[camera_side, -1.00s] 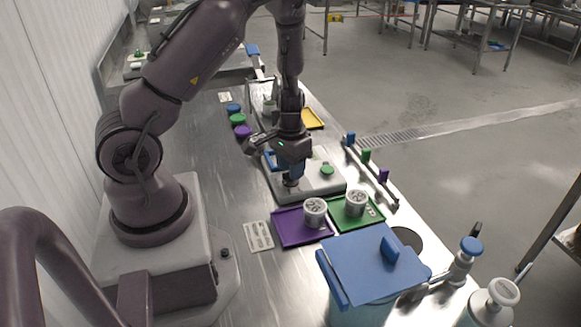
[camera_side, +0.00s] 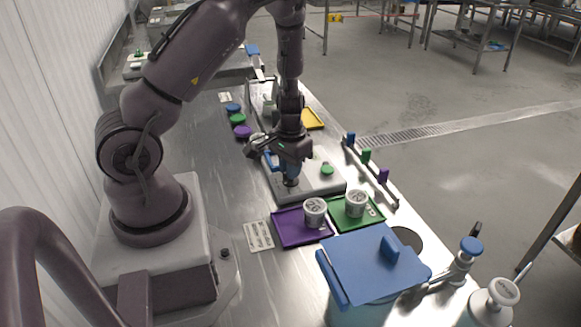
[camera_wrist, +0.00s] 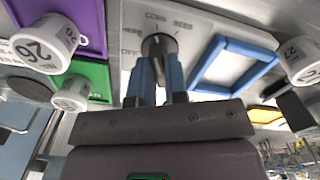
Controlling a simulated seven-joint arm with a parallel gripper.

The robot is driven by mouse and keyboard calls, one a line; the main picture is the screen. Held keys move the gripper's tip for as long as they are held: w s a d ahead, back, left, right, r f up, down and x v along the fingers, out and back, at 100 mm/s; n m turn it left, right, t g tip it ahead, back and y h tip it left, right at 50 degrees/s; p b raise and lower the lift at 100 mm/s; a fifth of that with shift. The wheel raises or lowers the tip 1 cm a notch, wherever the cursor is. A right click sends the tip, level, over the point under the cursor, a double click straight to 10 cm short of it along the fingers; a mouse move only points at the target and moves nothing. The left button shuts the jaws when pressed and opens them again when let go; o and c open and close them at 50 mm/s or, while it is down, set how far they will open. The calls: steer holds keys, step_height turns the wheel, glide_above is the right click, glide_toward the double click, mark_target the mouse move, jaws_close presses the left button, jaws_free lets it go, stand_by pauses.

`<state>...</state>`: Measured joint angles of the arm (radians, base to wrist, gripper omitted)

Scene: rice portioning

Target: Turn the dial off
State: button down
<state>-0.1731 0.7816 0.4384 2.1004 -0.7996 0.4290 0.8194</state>
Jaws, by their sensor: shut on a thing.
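The dial (camera_wrist: 158,45) is a dark round knob on a pale panel (camera_wrist: 200,30) with printed labels, one reading OFF at the left. In the wrist view a small white mark shows near the knob's upper edge; I cannot tell for sure which label it points at. My gripper (camera_wrist: 160,72) has its blue fingers on either side of the knob and is shut on it. In the side view my gripper (camera_side: 290,180) points down at the panel's near left part (camera_side: 312,192), hiding most of the dial.
A purple tray (camera_side: 290,236) and a green tray (camera_side: 372,218) hold white cups (camera_side: 315,211) in front. A blue-lidded bin (camera_side: 360,262) stands nearer. Coloured lids (camera_side: 238,119) lie at the left.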

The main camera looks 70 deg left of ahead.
steer(key=n, duration=0.8)
steer(key=shift+n, duration=0.4)
steer(key=n, duration=0.4)
steer(key=shift+n, duration=2.1)
steer(key=c, duration=1.1)
jaws_free()
steer(key=shift+c, duration=0.2)
steer(key=shift+w, duration=0.1)
step_height(320, 180, up, 13)
